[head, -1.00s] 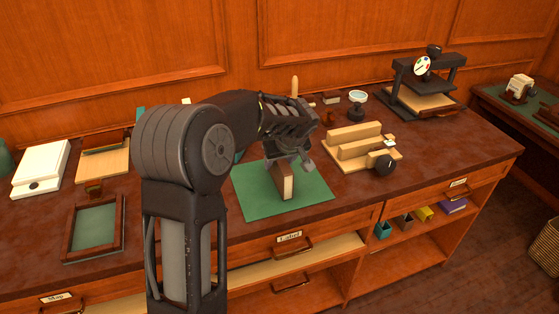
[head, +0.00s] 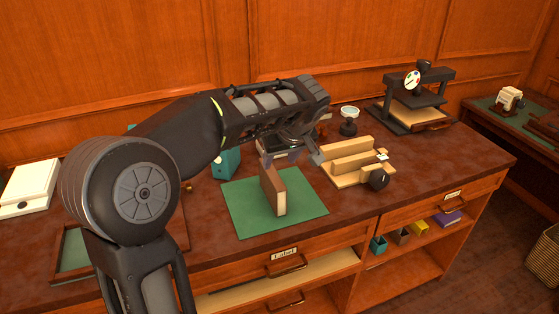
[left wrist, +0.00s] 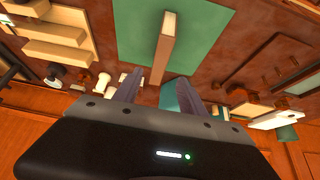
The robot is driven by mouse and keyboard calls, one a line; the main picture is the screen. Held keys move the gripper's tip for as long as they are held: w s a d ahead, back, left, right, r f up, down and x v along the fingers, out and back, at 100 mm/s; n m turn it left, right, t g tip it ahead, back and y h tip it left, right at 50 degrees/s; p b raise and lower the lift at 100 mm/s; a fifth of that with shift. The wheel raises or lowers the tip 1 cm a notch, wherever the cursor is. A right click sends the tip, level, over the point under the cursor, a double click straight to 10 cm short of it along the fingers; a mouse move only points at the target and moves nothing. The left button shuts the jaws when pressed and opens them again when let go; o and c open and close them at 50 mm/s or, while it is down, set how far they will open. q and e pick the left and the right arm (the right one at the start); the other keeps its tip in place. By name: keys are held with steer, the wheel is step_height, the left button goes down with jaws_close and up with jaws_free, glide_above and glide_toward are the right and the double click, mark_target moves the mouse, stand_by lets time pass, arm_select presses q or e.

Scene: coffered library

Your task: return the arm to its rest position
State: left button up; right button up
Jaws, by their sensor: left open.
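A brown book (head: 270,189) with pale page edges stands upright on a green mat (head: 242,214). My left gripper (head: 292,158) is open and empty, above and behind the book, apart from it. Its arm reaches in from the left over the counter. In the left wrist view, the open fingers (left wrist: 160,90) point toward the book (left wrist: 166,42) on the green mat (left wrist: 205,30), with nothing held between them. My right gripper is not in view.
A wooden stepped fixture (head: 352,163) with a black knob stands right of the mat. A black press (head: 412,100) is farther back. A teal box (head: 225,163) and a framed tray (head: 75,250) lie left, partly hidden by my arm. The counter's front right is clear.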

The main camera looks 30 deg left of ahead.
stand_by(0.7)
arm_select(q)
steer(key=shift+w, duration=0.1)
steer(key=w+d+f+m+t+h, duration=0.2)
steer(key=w+d+f+m, duration=0.15)
steer(key=d, duration=0.25)
steer(key=w+d+f+m+t+h, duration=0.1)
steer(key=w+d+f+m+h, duration=0.1)
steer(key=w+d+f+m, duration=0.3)
steer(key=s+d+f+m+h, duration=0.2)
steer(key=s+d+f+h, duration=0.3)
steer(key=d+f, duration=0.85)
steer(key=s+d+f+g, duration=0.3)
steer(key=s+f, duration=0.8)
steer(key=s, duration=0.3)
steer(key=s+d+f+n+g, duration=0.1)
steer(key=s+d+f+g, duration=0.1)
steer(key=s+f, duration=0.8)
steer(key=s+d, duration=0.1)
steer(key=s, duration=0.4)
steer(key=shift+d+f+g, duration=0.2)
steer(key=shift+f+g, duration=0.15)
steer(key=shift+g, duration=0.05)
